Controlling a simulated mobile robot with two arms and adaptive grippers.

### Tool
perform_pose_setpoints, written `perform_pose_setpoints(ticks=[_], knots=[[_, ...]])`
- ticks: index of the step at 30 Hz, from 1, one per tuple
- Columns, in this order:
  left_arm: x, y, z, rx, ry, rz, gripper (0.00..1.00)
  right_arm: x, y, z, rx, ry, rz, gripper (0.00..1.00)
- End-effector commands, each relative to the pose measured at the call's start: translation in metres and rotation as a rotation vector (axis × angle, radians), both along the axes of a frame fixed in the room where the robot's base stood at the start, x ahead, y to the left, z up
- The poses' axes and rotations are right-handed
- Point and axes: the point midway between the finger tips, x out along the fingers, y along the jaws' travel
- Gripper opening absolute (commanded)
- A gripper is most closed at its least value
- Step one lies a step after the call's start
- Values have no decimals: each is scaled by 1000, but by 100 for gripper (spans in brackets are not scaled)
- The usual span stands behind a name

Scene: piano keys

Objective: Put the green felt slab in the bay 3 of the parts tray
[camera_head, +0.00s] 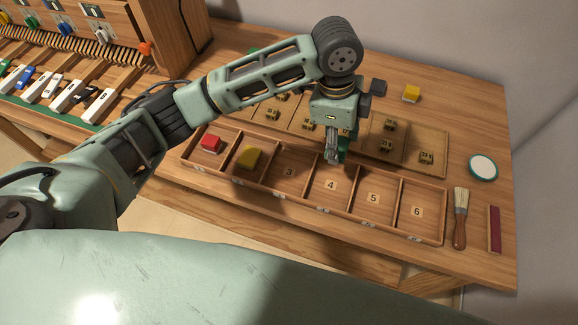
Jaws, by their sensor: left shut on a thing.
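My left gripper (333,157) points down over the far edge of the parts tray (392,234), around the line between bays 3 and 4. It is shut on the green felt slab (344,147), which shows as a dark green patch partly hidden by the fingers. Bay 3 (289,172) of the tray is empty, with its number label visible. A red slab (210,142) lies in bay 1 and a yellow slab (248,157) in bay 2. Bays 4, 5 and 6 are empty. My right gripper is not in view.
A wooden board with several small numbered brass pieces (426,157) lies behind the tray. Piano keys (98,105) are at the left.

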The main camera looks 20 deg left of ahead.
Motion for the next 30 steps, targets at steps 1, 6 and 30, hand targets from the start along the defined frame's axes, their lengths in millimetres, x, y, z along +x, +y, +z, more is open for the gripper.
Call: perform_pose_setpoints(ticks=[1,6,30], knots=[[-3,12,-5,5,4,1,33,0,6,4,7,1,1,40],[-14,50,-28,6,6,6,33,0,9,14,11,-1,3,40],[-29,103,-104,2,0,1,33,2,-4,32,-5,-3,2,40]])
